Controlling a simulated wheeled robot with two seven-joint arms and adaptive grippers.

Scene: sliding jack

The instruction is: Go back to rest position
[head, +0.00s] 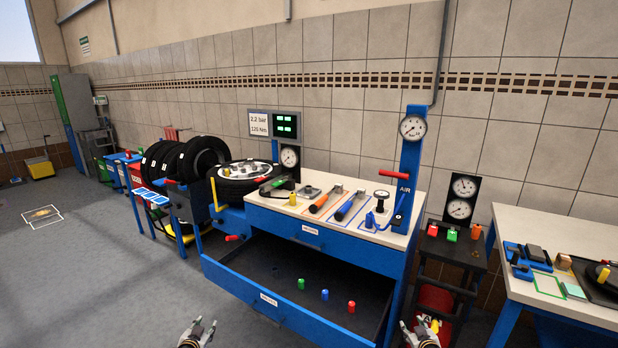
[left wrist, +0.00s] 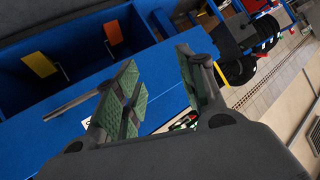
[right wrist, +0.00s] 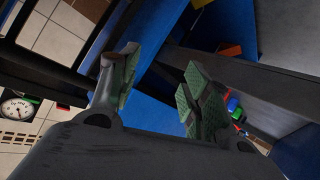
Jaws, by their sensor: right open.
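My left gripper (head: 203,325) is at the bottom edge of the head view, left of the open lower drawer. Its padded fingers (left wrist: 160,85) stand apart with nothing between them in the left wrist view. My right gripper (head: 420,326) is at the bottom edge, right of the drawer. Its fingers (right wrist: 158,85) are also apart and empty in the right wrist view. Both grippers are clear of the tools and small parts in the head view. Only the ends of both grippers show there.
The blue workbench (head: 340,240) has an open lower drawer (head: 250,275) with green, blue and red caps inside. Tools lie on its top. A wheel (head: 245,178) and tyre rack stand left, a dark stand (head: 455,250) and second table (head: 580,228) right. Floor (head: 90,280) at left is free.

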